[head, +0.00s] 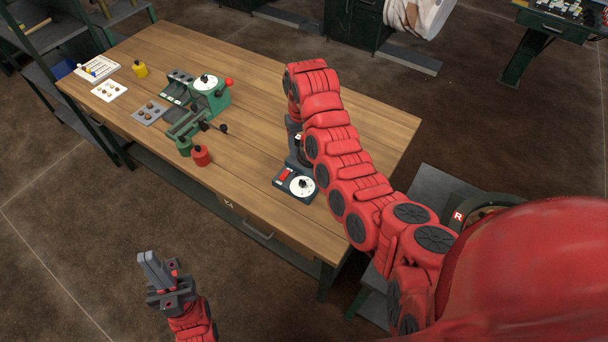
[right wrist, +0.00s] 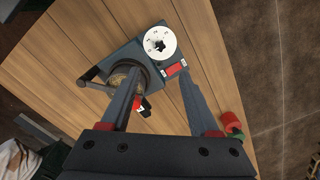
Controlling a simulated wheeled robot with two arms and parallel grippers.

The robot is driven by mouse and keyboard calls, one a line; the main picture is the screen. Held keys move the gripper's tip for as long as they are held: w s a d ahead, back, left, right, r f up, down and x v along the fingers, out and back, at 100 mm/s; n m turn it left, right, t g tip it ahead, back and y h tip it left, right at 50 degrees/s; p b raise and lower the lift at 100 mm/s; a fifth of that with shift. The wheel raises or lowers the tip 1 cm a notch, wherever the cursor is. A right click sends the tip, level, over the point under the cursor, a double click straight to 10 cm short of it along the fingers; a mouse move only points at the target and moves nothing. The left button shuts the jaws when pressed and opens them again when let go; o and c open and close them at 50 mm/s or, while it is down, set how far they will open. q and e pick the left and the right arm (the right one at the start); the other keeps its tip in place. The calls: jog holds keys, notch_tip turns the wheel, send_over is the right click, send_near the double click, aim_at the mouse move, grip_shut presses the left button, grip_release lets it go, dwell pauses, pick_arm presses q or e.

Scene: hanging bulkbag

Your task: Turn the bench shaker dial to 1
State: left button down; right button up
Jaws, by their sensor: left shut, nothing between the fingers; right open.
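The bench shaker (head: 283,183), a dark grey unit with a round cup-like part, stands near the table's front edge, partly hidden by my right arm. Its white dial (head: 302,187) has a dark central knob and sits beside a red switch (head: 285,173). In the right wrist view the dial (right wrist: 161,44) lies beyond the fingertips, with the red switch (right wrist: 174,70) nearer. My right gripper (right wrist: 157,75) is open and empty above the shaker, apart from the dial. My left gripper (head: 152,264) is shut and empty, off the table's front.
A green device (head: 208,98) with another white dial stands further left on the wooden table (head: 254,129). Red (head: 201,156) and green (head: 183,146) containers stand before it.

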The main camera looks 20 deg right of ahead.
jog(key=p, duration=0.2)
send_over(302, 182)
notch_tip(302, 182, down, 10)
jog(key=shift+d+r, duration=0.1)
notch_tip(302, 182, down, 4)
jog(key=shift+r, duration=0.2)
notch_tip(302, 182, down, 2)
jog(key=shift+f+b, duration=0.2)
jog(key=shift+b, duration=0.7)
jog(key=shift+w+f, duration=0.1)
jog(key=shift+f, duration=0.2)
jog(key=shift+c, duration=0.2)
jog(key=shift+c, duration=1.1)
grip_shut()
